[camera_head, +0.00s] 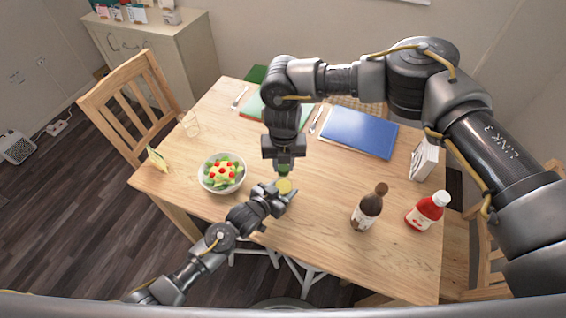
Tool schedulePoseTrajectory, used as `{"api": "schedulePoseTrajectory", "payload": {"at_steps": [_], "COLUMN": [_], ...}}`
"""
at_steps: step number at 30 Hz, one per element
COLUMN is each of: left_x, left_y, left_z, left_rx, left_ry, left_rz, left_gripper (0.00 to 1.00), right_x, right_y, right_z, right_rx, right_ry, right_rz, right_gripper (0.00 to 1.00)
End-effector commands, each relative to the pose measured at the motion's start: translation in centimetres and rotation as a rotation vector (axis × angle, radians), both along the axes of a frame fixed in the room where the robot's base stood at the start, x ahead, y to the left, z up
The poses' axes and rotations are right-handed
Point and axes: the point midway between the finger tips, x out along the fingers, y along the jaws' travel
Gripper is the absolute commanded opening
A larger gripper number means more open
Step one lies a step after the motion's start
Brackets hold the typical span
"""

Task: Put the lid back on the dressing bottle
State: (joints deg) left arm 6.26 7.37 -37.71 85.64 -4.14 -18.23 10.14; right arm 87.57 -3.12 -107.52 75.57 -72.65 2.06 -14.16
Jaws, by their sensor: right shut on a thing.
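My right gripper (284,164) points straight down near the middle of the table. It is shut on a small green thing (284,170), seemingly the lid, mostly hidden by the fingers. Just below it in the picture is a pale yellow round thing (284,186), seemingly the top of the dressing bottle. Whether the two touch I cannot tell. My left gripper (279,195) reaches in from the lower left, right at the yellow thing. Its fingers partly hide the bottle, and whether they are closed on it is unclear.
A salad bowl (222,174) stands left of the grippers. A dark bottle with a brown cap (368,210) and a red bottle with a white cap (427,211) stand to the right. A blue placemat (358,133) lies behind. The table (320,225) is bare in front.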

Motion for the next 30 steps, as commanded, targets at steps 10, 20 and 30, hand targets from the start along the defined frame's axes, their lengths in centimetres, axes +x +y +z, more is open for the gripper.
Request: {"api": "schedulePoseTrajectory", "payload": {"at_steps": [10,20,30], "left_x": [-0.02,-0.03,-0.05], "left_y": [-0.01,0.0,0.0], "left_z": [-0.01,-0.02,-0.03], "left_rx": [0.0,0.0,0.0], "left_ry": [0.0,0.0,0.001], "left_rz": [0.0,0.0,-0.001], "left_gripper": [0.0,0.0,0.0], "right_x": [-0.04,-0.09,-0.19], "right_y": [-0.13,-0.16,-0.09], "right_z": [-0.08,-0.05,-0.1], "right_rx": [-0.001,-0.002,-0.002], "right_ry": [0.001,-0.002,-0.002], "right_rz": [-0.96,-1.781,-2.627], "right_gripper": [0.07,0.07,0.07]}}
